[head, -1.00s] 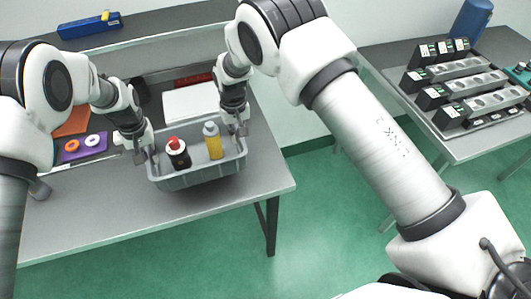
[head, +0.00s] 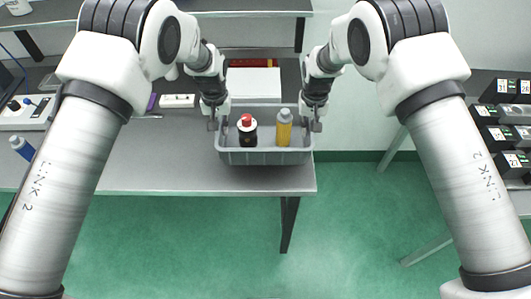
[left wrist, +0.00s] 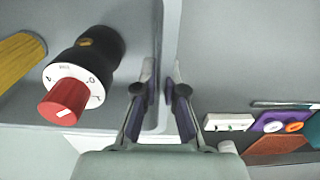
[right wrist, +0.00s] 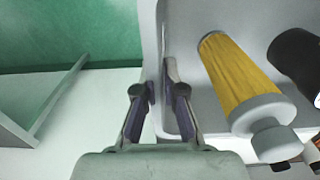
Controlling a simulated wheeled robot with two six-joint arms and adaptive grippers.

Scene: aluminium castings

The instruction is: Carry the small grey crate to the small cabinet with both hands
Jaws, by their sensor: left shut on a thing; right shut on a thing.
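The small grey crate (head: 265,157) is held between my two grippers near the right end of the grey table, in the head view. My right gripper (head: 315,122) is shut on the right wall, also seen in the right wrist view (right wrist: 160,95). I cannot tell the crate's height above the table. I cannot identify the small cabinet.
The grey table (head: 170,165) has free room left of the crate. A white box (head: 254,82) lies behind the crate. A blue bottle (head: 22,148) is at far left. A side table (head: 525,202) with black-and-grey units stands at right. Green floor is open in front.

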